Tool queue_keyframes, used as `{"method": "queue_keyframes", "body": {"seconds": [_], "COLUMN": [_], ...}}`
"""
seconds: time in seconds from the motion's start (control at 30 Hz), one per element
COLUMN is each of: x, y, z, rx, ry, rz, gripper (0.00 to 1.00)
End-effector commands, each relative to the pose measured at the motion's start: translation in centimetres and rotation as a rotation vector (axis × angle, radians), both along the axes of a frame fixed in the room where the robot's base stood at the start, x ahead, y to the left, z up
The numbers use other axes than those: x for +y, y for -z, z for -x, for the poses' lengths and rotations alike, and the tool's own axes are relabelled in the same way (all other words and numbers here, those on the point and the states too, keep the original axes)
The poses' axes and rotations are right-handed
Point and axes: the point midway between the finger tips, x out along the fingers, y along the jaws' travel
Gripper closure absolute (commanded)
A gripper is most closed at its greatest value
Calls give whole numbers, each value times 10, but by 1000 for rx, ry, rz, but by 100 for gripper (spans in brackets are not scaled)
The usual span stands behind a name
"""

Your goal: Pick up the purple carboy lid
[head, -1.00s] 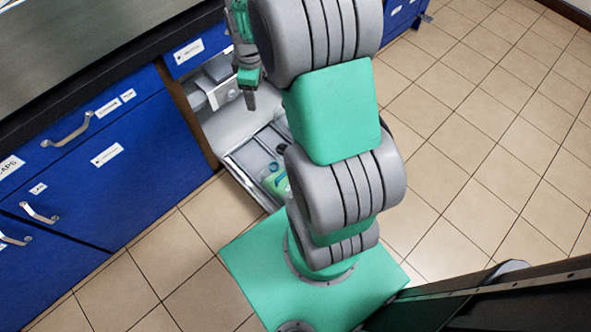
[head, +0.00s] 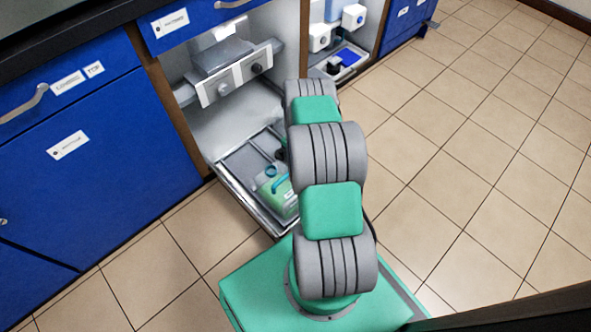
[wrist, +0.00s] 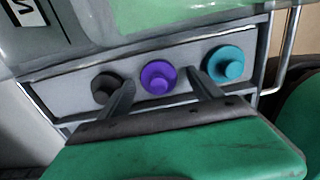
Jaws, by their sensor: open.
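The purple carboy lid (wrist: 158,77) sits in the wrist view on a grey panel (wrist: 70,103), between a black lid (wrist: 104,88) and a teal lid (wrist: 226,64). My gripper (wrist: 161,78) is open, with one dark finger towards each side of the purple lid. The fingers appear in front of it, and I cannot tell whether they touch it. In the head view the gripper and the purple lid are hidden behind my arm.
A green carboy (head: 283,197) stands on a pull-out tray (head: 240,203) in the open cabinet. A second open cabinet bay holds a small tray (head: 345,62). Tiled floor to the right is clear.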

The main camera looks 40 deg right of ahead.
Motion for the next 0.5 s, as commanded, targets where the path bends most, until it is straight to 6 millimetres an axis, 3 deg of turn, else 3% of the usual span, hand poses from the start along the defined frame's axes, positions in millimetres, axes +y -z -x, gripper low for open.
{"method": "queue_keyframes", "body": {"seconds": [0.23,0.5], "x": [-1,0], "y": [4,4], "z": [-1,-1], "rx": [-2,-2], "ry": [0,1], "rz": [2,1], "gripper": [27,49]}}
